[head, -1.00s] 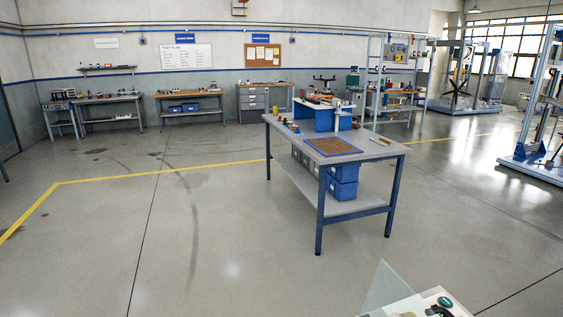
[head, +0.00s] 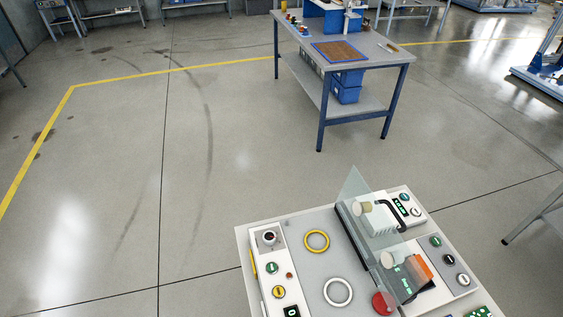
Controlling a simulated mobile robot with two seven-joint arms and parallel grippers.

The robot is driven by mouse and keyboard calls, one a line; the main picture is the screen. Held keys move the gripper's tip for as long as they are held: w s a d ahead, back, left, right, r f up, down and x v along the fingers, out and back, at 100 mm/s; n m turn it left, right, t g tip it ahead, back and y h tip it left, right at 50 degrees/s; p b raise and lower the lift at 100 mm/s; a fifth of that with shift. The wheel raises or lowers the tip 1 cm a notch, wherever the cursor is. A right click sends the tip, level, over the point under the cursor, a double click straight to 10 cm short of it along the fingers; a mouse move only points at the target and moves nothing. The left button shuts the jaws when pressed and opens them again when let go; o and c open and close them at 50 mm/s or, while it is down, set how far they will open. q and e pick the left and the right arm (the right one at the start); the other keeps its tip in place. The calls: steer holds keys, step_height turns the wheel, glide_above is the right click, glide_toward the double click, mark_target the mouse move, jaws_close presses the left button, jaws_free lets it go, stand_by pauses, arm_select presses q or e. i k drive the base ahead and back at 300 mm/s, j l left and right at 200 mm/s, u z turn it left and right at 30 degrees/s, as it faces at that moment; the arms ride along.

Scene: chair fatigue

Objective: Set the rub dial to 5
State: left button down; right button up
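A light grey control bench (head: 318,270) stands at the bottom right of the head view. A white strip on its left carries a dark round knob (head: 269,237), a green round control (head: 272,268) and a yellow one (head: 278,292). A panel on its right carries a green round control (head: 436,242), a black one (head: 449,260) and a pale one (head: 463,280). A box at the back has a green-lit display (head: 400,207). The markings are too small to read, so I cannot tell which is the rub dial or its setting. Neither gripper is in view.
A tilted clear pane (head: 370,220) stands over the bench's middle. A yellow ring (head: 316,240), a white ring (head: 338,292) and a red knob (head: 381,303) are on the bench top. A blue-legged table (head: 390,68) stands farther back. The floor at left is clear.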

mark_target(269, 238)
steer(key=k+u, duration=0.15)
steer(key=i+j+u, duration=0.2)
steer(key=i+j, duration=0.6)
